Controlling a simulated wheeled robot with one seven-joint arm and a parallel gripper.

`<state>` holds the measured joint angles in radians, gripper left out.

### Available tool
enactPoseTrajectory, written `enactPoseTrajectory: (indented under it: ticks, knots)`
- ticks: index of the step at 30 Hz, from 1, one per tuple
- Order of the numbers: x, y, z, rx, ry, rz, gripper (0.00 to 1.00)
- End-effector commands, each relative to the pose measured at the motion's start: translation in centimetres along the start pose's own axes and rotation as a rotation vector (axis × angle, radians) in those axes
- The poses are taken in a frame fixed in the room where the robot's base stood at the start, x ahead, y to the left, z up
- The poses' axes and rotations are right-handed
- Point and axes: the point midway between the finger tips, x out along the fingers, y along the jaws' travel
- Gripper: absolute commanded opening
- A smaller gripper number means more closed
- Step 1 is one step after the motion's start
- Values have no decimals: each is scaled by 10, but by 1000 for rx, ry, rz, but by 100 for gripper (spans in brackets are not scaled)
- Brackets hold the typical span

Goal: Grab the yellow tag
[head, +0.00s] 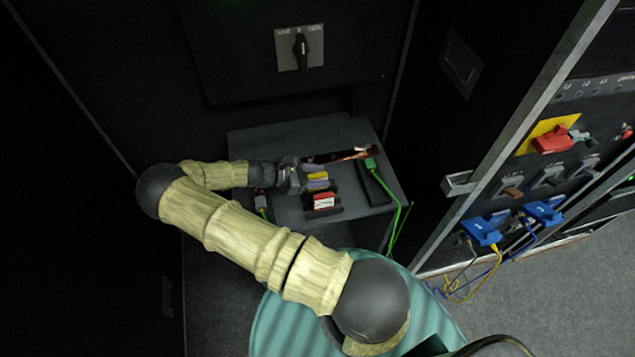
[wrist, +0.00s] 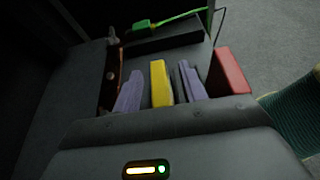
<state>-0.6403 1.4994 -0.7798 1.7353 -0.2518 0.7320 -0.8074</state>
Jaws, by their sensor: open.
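The yellow tag (wrist: 160,83) stands upright near the middle of the wrist view. In the head view it is a small yellow patch (head: 317,176) on the dark bench. My gripper (wrist: 158,78) is open, with one pale purple finger on each side of the tag. A narrow dark gap shows on each side, so the fingers look apart from it. In the head view my gripper (head: 316,177) reaches in from the left, fingers around the tag. The tag's lower end is hidden behind the gripper body in the wrist view.
A red tag (wrist: 231,72) stands close to the right finger; the head view shows it with a white label (head: 323,202). A copper-coloured bar (head: 340,156) lies behind. A green connector with cable (head: 371,165) is at the right. Dark cabinet walls enclose the bench (head: 265,142).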

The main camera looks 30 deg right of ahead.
Motion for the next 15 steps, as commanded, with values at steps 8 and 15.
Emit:
enactPoseTrajectory:
  ticks: [8,15]
  knots:
    - [0,0,0,0,0,0,42]
    - [0,0,0,0,0,0,4]
